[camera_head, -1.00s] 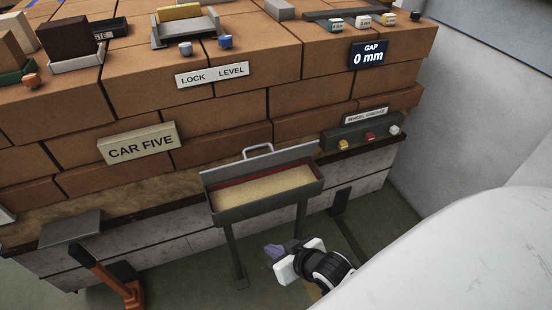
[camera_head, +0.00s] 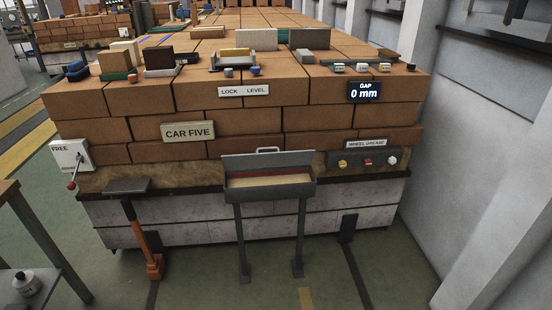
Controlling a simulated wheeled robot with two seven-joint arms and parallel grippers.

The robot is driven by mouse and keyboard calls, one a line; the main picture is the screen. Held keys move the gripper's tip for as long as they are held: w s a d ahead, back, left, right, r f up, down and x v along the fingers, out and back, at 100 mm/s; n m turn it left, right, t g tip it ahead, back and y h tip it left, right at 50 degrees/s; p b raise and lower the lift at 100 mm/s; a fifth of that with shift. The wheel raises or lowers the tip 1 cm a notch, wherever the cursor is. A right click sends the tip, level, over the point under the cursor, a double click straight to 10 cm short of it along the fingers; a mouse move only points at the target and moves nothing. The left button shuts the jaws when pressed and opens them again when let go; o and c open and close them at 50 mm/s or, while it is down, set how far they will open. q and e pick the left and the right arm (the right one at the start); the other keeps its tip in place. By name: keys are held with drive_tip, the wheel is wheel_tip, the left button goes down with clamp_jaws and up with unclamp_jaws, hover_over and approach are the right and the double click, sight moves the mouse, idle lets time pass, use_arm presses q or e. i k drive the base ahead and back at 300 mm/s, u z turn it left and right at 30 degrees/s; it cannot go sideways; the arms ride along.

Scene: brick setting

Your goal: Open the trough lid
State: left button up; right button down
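The trough (camera_head: 270,190) is a grey metal box on two legs, standing in front of the brick-laden car. Its lid (camera_head: 268,160) is raised, tilted up along the back edge, with a light handle (camera_head: 268,149) at the top. Pale material (camera_head: 270,181) with a red strip behind it shows inside the trough. Neither of my grippers is in view.
A sledgehammer (camera_head: 146,240) with an orange handle stands left of the trough. A grease panel with three knobs (camera_head: 368,161) is to its right. A white FREE lever box (camera_head: 72,158) is at the left. The floor in front is open.

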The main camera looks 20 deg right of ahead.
sight(256, 160)
drive_tip(key=u, duration=0.65)
drive_tip(key=i, duration=1.75)
drive_tip(key=z, duration=0.55)
